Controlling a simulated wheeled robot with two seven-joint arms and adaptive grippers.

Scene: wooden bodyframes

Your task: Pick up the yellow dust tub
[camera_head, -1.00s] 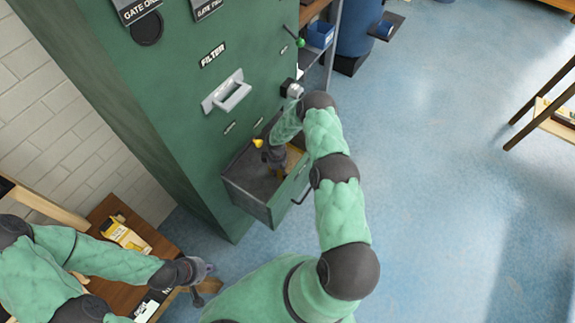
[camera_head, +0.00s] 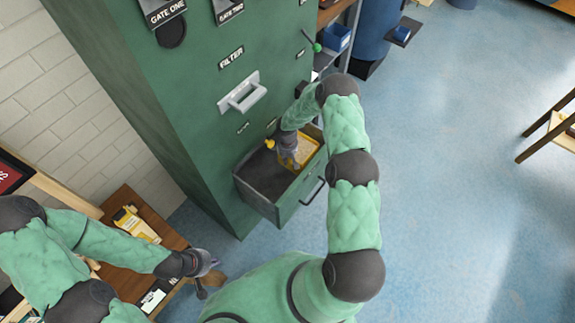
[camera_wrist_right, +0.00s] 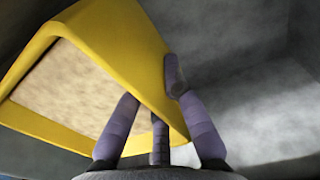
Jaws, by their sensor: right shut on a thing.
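The yellow dust tub (camera_head: 308,148) is in the open drawer (camera_head: 262,203) of the green cabinet, at the drawer's right end, with pale brown dust inside. In the right wrist view the tub (camera_wrist_right: 145,48) looks tilted. My right gripper (camera_head: 290,160) reaches down into the drawer and is shut on the tub's near wall; in the right wrist view its fingers (camera_wrist_right: 152,100) lie on both sides of the yellow rim. Whether the tub touches the drawer floor is hidden. My left gripper (camera_head: 212,265) is over the edge of the wooden bench, away from the tub; its finger opening is unclear.
The green cabinet (camera_head: 200,120) has a white filter handle (camera_head: 243,93) above the drawer. The wooden bench (camera_head: 150,262) at lower left holds a yellow-and-white box (camera_head: 135,224). A blue bin (camera_head: 335,38) is on a shelf behind.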

